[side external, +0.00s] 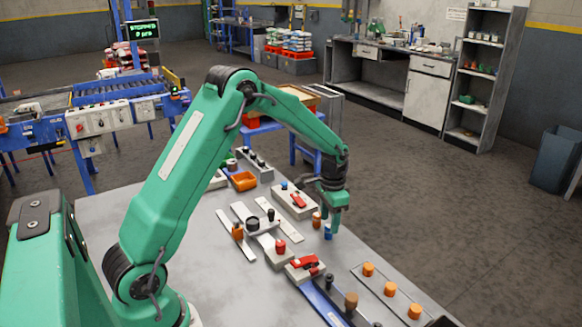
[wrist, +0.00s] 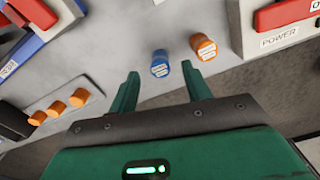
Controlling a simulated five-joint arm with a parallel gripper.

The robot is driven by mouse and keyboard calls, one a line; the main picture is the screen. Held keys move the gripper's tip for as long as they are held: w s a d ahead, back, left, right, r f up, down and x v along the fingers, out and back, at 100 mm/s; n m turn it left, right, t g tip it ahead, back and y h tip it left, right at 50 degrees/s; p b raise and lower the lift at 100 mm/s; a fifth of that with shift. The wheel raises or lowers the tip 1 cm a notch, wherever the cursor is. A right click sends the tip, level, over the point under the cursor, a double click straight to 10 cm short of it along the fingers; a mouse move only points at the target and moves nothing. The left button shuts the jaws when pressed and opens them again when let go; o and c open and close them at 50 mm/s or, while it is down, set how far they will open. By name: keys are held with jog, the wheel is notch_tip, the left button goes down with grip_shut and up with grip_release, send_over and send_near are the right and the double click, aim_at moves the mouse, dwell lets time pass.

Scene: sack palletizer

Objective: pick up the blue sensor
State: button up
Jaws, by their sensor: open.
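The blue sensor (wrist: 160,64) is a small blue cylinder with a pale label on its end, standing on the grey table. In the wrist view it lies just beyond my open gripper (wrist: 161,84), between the lines of the two green fingers. In the side view the blue sensor (side external: 328,231) is by the table's far right edge, and my gripper (side external: 336,222) is close above it. The fingers hold nothing. An orange cylinder (wrist: 204,47) with a similar label stands close to the right of the blue one, apart from it.
A box with a red switch marked POWER (wrist: 280,30) is at the upper right of the wrist view. Several orange knobs (wrist: 57,108) on a plate are at the left. The table (side external: 190,240) holds other panels and switches. Bare table surrounds the two cylinders.

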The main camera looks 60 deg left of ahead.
aim_at(329, 226)
jog(key=shift+f, duration=1.95)
jog(key=shift+c, duration=0.4)
grip_shut()
